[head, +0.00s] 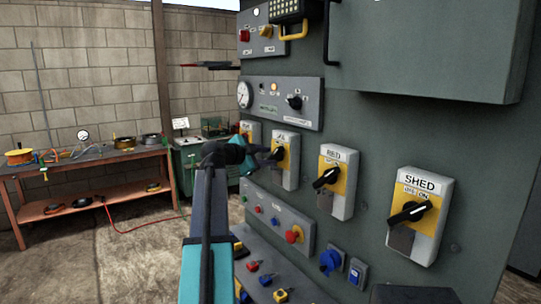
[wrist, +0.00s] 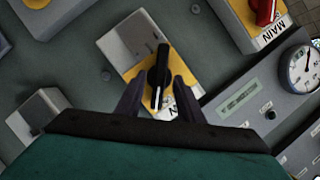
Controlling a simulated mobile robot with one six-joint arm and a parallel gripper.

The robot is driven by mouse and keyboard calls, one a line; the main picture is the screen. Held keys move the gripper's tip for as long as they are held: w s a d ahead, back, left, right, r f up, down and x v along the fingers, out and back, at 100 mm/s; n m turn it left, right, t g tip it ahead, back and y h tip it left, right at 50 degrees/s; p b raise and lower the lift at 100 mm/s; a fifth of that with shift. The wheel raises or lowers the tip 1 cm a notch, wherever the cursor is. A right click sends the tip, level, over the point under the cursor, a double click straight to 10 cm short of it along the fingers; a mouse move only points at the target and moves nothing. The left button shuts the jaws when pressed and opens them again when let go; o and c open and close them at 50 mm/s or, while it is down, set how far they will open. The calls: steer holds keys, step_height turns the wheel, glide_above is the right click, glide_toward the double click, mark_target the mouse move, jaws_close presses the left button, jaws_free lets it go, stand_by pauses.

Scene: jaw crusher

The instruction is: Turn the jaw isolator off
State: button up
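An isolator with a yellow plate and black rotary handle (head: 285,158) is on the grey panel in the head view, left of the isolator that seems to read BED. My gripper (head: 264,155) is at its handle. Its label is partly hidden, so I cannot read it fully. In the wrist view the black handle (wrist: 158,75) stands between the two fingers of my gripper (wrist: 157,84). Yellow plate shows on both sides of the handle, so the fingers look open around it. I cannot read the handle's position marks.
The MAIN isolator (wrist: 266,12) with a red handle is close by. The BED isolator (head: 337,182) and SHED isolator (head: 418,215) are to the right. A gauge panel (head: 283,102) is above, a button panel (head: 280,217) below. A workbench (head: 90,163) stands at far left.

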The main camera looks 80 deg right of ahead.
steer(key=shift+x, duration=1.1)
jaws_close()
steer(key=shift+r, duration=0.1)
